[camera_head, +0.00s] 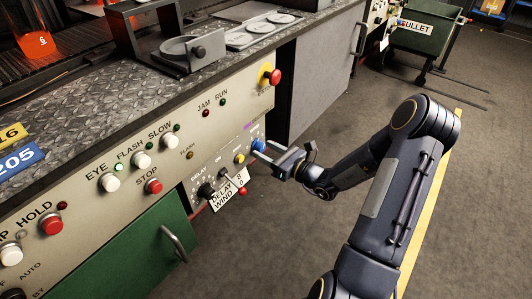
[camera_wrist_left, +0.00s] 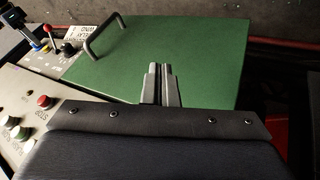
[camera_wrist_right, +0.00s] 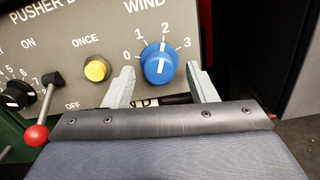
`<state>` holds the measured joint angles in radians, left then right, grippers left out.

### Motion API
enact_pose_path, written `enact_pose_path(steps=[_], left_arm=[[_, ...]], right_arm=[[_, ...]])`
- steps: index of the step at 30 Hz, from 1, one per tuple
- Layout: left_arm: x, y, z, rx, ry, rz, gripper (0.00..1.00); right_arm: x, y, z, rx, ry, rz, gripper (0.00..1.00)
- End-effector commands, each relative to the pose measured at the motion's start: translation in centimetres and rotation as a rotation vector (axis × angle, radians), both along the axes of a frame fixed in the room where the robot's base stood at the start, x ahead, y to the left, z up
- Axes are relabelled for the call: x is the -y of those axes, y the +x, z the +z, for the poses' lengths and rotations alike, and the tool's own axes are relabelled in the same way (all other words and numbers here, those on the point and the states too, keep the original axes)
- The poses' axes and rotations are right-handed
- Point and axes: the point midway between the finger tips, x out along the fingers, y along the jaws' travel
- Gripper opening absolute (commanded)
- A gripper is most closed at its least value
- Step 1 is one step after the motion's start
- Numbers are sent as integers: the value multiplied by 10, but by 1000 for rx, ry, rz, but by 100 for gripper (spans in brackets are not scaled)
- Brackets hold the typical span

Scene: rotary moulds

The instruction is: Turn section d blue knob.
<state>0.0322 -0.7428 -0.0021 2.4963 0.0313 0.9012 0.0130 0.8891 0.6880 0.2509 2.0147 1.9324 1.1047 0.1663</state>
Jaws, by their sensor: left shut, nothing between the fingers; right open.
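The blue knob (camera_wrist_right: 158,65) is on the grey panel under the word WIND, inside a scale from 0 to 3. Its white mark points up, near the 2. My right gripper (camera_wrist_right: 159,72) is open, with one finger on each side of the knob in the picture; contact cannot be told. In the head view the blue knob (camera_head: 257,144) shows just beyond the fingertips of my right gripper (camera_head: 263,151). My left gripper (camera_wrist_left: 160,68) is shut and empty, over the green door (camera_wrist_left: 205,45) in the left wrist view; the head view does not show it.
A yellow button (camera_wrist_right: 97,69) and a red-balled lever (camera_wrist_right: 36,135) sit left of the blue knob. A white DELAY WIND tag (camera_head: 228,192) is close by. A red emergency button (camera_head: 274,77) is above. Open floor (camera_head: 300,235) lies in front.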

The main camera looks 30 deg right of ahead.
Motion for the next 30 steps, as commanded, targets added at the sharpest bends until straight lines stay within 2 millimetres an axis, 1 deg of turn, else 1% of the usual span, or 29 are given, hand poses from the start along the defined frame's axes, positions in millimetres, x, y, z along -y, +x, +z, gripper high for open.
enact_pose_path(steps=[3,9,19,20,26,30], left_arm=[[0,0,-1,0,0,0,0],[0,0,-1,0,0,0,0],[0,0,-1,0,0,0,0],[0,0,-1,0,0,0,0],[0,0,-2,0,0,0,0],[0,0,-5,0,0,0,0]], right_arm=[[-2,3,0,-1,0,0,52],[-2,3,0,-1,0,0,52],[-2,3,0,-1,0,0,8],[-2,3,0,-1,-1,0,7],[-2,3,0,5,-15,1,7],[-2,3,0,24,-56,2,7]])
